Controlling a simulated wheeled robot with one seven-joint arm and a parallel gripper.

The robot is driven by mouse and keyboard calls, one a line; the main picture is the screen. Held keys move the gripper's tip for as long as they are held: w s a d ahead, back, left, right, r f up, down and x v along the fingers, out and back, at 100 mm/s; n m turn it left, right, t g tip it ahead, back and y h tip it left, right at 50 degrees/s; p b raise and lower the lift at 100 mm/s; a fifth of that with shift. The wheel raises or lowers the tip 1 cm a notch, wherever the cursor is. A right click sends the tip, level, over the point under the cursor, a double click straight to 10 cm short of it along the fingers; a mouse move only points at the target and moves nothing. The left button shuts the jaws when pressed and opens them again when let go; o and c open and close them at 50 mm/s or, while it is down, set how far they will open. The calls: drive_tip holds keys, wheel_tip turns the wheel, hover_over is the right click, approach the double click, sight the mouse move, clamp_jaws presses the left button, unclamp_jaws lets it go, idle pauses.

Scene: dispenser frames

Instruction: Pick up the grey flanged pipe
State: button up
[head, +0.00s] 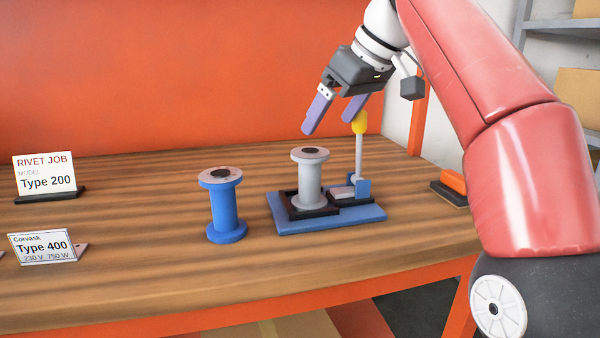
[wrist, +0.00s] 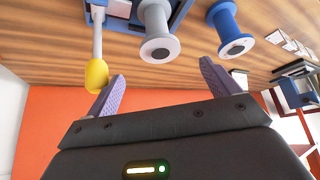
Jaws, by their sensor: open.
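The grey flanged pipe (head: 308,180) stands upright in a dark holder on a blue base (head: 345,219) on the wooden bench. Its dark-centred top flange faces up. In the wrist view my gripper's two purple fingers (wrist: 160,78) point up toward the bench items.
A blue flanged pipe (head: 224,205) stands left of the base. A yellow-topped lever (head: 359,140) rises at the base's right, close to my fingers. A sign reading Type 200 (head: 45,174), a sign reading Type 400 (head: 43,246) and an orange-topped block (head: 453,185) are on the bench.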

sight(311, 151)
drive_tip(key=b+x, duration=0.3)
drive_tip(key=x, duration=0.8)
drive_tip(key=shift+f, duration=0.2)
drive_tip(key=c, duration=1.5)
drive_tip(key=shift+r, duration=0.1)
wheel_tip(311, 151, up, 8)
drive_tip(key=p, duration=0.3)
drive_tip(key=shift+w+a, duration=0.1)
drive_tip(key=shift+a, duration=0.05)
drive_tip(key=shift+r, duration=0.9)
